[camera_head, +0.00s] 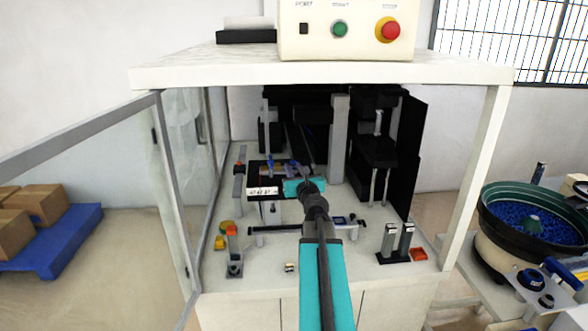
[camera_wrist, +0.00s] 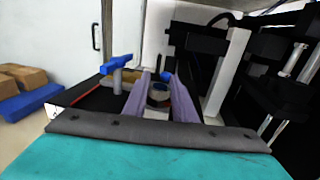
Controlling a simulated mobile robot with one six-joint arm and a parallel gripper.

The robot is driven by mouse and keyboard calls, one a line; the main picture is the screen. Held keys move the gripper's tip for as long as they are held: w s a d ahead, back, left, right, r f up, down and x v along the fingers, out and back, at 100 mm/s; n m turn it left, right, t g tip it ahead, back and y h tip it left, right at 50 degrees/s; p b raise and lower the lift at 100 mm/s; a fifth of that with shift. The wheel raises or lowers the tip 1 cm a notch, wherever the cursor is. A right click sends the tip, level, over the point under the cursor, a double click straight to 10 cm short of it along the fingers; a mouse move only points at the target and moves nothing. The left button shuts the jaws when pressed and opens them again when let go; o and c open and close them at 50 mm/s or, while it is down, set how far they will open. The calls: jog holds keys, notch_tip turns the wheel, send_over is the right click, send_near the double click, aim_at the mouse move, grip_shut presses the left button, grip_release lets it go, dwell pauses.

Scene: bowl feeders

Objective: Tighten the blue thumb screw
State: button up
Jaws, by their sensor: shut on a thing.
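The blue thumb screw (camera_wrist: 166,76) shows as a small blue knob between the tips of my two lavender fingers in the wrist view. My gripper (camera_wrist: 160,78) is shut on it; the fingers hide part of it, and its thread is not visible. In the head view my gripper (camera_head: 281,170) reaches into the white machine cabinet, over the dark fixture in the middle. The screw is too small there to make out clearly. A separate blue T-shaped handle (camera_wrist: 117,65) stands upright to the left of my fingers, apart from them.
Black uprights (camera_head: 376,140) and a grey column (camera_head: 338,140) stand close behind and right of my gripper. An open glazed door (camera_head: 185,140) is on the left. Small posts (camera_head: 390,240) stand on the cabinet floor. A bowl feeder (camera_head: 490,235) is outside at right.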

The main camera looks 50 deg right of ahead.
jog(key=shift+m+g+h+p, duration=0.75)
jog(key=shift+m+g+h, duration=0.5)
jog(key=shift+h, duration=0.45)
jog(key=shift+m+g+h+p, duration=0.65)
jog(key=shift+m+g+h, duration=0.5)
jog(key=shift+g, duration=0.1)
jog(key=shift+w+m+g+h, duration=0.1)
jog(key=shift+m+g+h, duration=0.15)
jog(key=shift+m+g, duration=0.25)
jog(key=shift+m+g+h+p, duration=0.35)
jog(key=shift+m+g+h, duration=0.55)
jog(key=shift+g, duration=0.7)
jog(key=shift+m+g, duration=0.3)
jog(key=o, duration=1)
jog(key=shift+o, duration=0.2)
